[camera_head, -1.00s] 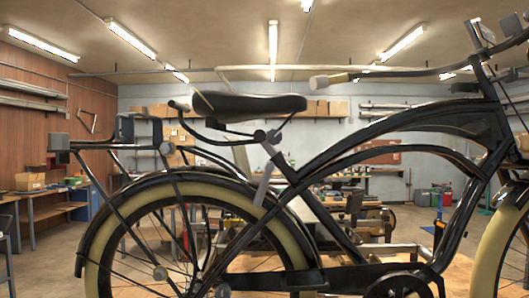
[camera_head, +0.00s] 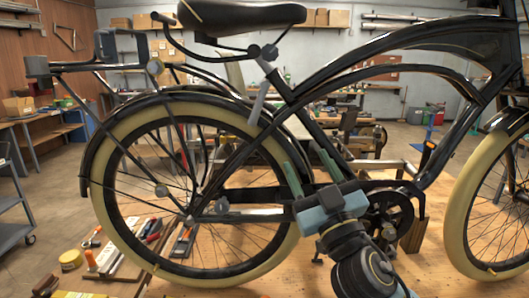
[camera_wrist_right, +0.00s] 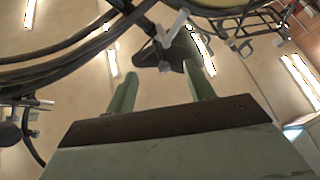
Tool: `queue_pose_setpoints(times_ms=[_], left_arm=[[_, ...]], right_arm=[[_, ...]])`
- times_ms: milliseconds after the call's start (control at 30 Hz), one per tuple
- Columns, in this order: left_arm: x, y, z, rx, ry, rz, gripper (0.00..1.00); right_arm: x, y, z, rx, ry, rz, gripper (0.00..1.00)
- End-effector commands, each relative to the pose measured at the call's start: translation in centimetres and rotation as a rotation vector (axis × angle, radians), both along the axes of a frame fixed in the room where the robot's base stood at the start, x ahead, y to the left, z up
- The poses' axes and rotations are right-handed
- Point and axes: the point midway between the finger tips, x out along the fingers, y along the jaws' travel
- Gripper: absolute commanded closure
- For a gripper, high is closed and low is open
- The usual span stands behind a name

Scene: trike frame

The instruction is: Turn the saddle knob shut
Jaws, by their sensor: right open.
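The black saddle (camera_head: 240,16) is at the top of the head view, partly cut off by the frame edge. Under it, a small dark knob-like part (camera_head: 269,52) sits at the clamp on top of the seat post; I cannot tell for sure that this is the saddle knob. My right gripper (camera_head: 306,157) is open and empty, pointing up, below and right of the clamp. In the right wrist view, its two green fingers (camera_wrist_right: 160,88) stand apart below the dark saddle underside (camera_wrist_right: 178,50) with light grey fittings (camera_wrist_right: 163,66). My left gripper is not in view.
The bicycle's rear wheel (camera_head: 112,190), frame tubes (camera_head: 370,72) and crank (camera_head: 390,212) are close around my right arm. Tools (camera_head: 150,232) lie on the wooden bench top (camera_head: 240,284) at left. A grey cart (camera_head: 12,205) stands further left.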

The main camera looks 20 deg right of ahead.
Motion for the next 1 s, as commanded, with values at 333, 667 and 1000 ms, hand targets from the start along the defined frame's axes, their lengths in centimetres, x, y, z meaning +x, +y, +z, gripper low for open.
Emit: queue_pose_setpoints(times_ms=[333, 667, 1000], left_arm=[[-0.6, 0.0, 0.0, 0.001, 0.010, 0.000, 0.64], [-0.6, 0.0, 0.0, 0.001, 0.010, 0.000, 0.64], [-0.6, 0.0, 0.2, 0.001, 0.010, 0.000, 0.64]], right_arm=[[-2.6, 8.9, 13.3, -0.648, -0.454, 0.385, 0.47], [2.1, 3.9, 17.0, -1.228, -0.138, 0.237, 0.47], [4.3, -2.3, 19.9, -1.291, 0.090, 0.027, 0.47]])
